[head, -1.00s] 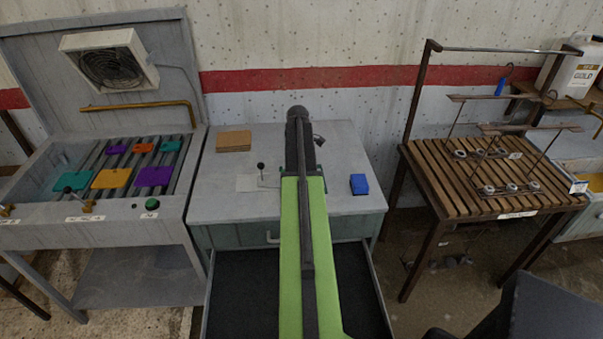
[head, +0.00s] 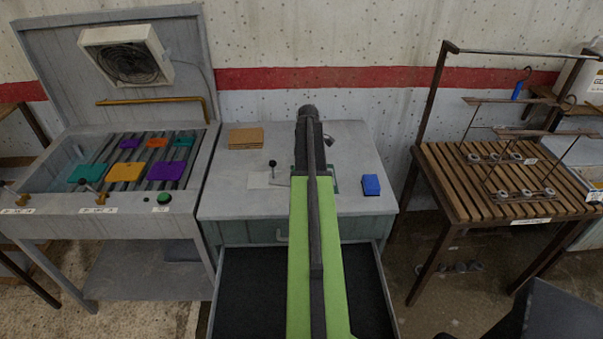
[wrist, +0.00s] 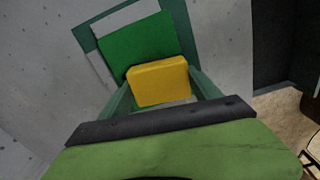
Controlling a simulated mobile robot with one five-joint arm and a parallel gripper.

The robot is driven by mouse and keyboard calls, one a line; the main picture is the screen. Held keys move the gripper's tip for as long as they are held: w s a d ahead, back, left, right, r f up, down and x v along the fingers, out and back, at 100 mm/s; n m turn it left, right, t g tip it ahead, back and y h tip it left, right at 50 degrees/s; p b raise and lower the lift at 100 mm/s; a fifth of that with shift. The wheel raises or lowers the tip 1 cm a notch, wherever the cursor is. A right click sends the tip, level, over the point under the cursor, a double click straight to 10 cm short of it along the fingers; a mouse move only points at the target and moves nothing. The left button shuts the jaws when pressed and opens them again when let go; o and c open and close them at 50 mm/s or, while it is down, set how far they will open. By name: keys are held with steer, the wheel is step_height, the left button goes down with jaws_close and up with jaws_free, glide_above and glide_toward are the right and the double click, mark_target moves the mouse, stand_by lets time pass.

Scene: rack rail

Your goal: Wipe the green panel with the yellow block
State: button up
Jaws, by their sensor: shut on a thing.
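In the wrist view the green panel (wrist: 135,48) lies on the grey top, bordered by pale strips and a dark green frame. The yellow block (wrist: 158,80) is between the two dark green fingers of my gripper (wrist: 162,88), which is shut on it. The block overlaps the panel's near edge in the picture; I cannot tell whether it touches the panel. In the head view my arm hides the block and most of the panel area; only a bit of green edge shows beside the arm.
A blue block (head: 371,185) sits on the grey cabinet top (head: 350,140), right of my arm. A brown stack (head: 246,138) and a black-knobbed lever (head: 272,165) are to the left. The drawer (head: 250,285) below is open. A slatted table (head: 445,175) stands right, a tray bench (head: 110,210) left.

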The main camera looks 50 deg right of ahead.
steer(key=shift+s+d, duration=1.9)
steer(key=shift+s, duration=0.25)
step_height(320, 180, up, 6)
steer(key=p, duration=0.6)
steer(key=shift+r, duration=0.1)
step_height(320, 180, up, 3)
steer(key=p, duration=0.3)
